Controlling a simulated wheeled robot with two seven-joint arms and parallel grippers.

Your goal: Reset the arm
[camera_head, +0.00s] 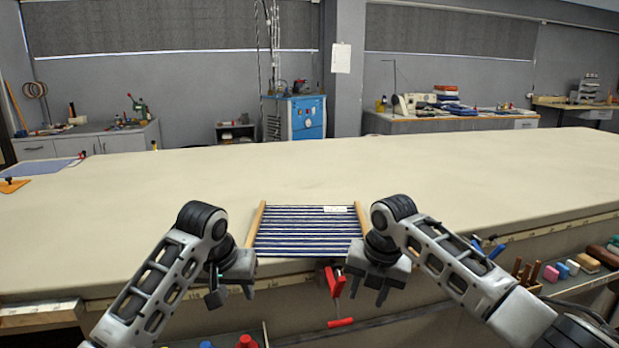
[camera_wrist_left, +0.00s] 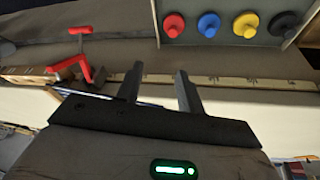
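My left gripper (camera_head: 231,294) hangs at the front edge of the cloth table (camera_head: 480,190), left of a striped panel. Its two fingers are apart with nothing between them, as the left wrist view (camera_wrist_left: 160,72) also shows. My right gripper (camera_head: 369,292) hangs at the same edge, right of the panel. Its fingers point down and stand apart, with nothing seen between them. The blue-and-white striped panel (camera_head: 305,232) lies flat on the table between both arms, with wooden rails on its left and right sides. Neither gripper holds it.
A red clamp (camera_head: 335,281) sits on the front edge between my grippers; the left wrist view also shows it (camera_wrist_left: 82,55). Coloured knobs (camera_wrist_left: 208,24) lie in a tray below the edge. Blocks (camera_head: 570,267) fill a shelf at right. The table behind the panel is clear.

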